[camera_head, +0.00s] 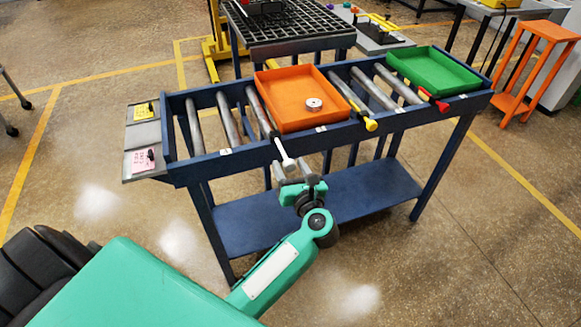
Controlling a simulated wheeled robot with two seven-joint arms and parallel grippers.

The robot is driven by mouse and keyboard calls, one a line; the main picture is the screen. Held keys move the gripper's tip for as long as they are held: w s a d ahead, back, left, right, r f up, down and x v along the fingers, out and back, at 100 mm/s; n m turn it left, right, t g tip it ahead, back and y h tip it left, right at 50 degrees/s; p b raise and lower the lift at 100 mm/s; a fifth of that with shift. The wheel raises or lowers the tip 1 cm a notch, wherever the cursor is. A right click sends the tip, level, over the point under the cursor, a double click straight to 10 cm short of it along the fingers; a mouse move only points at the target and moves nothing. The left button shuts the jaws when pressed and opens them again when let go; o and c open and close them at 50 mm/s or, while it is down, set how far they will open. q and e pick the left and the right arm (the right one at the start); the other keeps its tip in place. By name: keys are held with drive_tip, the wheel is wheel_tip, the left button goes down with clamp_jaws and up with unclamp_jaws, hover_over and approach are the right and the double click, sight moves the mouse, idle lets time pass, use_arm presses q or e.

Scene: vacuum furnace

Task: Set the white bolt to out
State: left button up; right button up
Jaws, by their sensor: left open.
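The white bolt (285,154) sticks out from the front rail of the blue roller conveyor (236,153), its white knob toward me, in front of the orange tray's left corner. My left gripper (291,168) is just below and in front of the knob. Its grey fingers are apart, one on each side of the knob's lower end in the picture. Whether they touch the bolt I cannot tell. My right gripper is not in view.
An orange tray (279,83) with a metal disc (314,104) sits on the rollers. A green tray (433,63) is further right. A yellow bolt (371,124) and a red bolt (441,106) stick out of the rail. A blue lower shelf (345,209) lies beneath.

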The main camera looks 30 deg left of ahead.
use_arm(q)
drive_tip(key=b+v, duration=0.3)
drive_tip(key=v, duration=1)
drive_tip(key=shift+s+d, duration=0.2)
drive_tip(key=shift+d, duration=0.1)
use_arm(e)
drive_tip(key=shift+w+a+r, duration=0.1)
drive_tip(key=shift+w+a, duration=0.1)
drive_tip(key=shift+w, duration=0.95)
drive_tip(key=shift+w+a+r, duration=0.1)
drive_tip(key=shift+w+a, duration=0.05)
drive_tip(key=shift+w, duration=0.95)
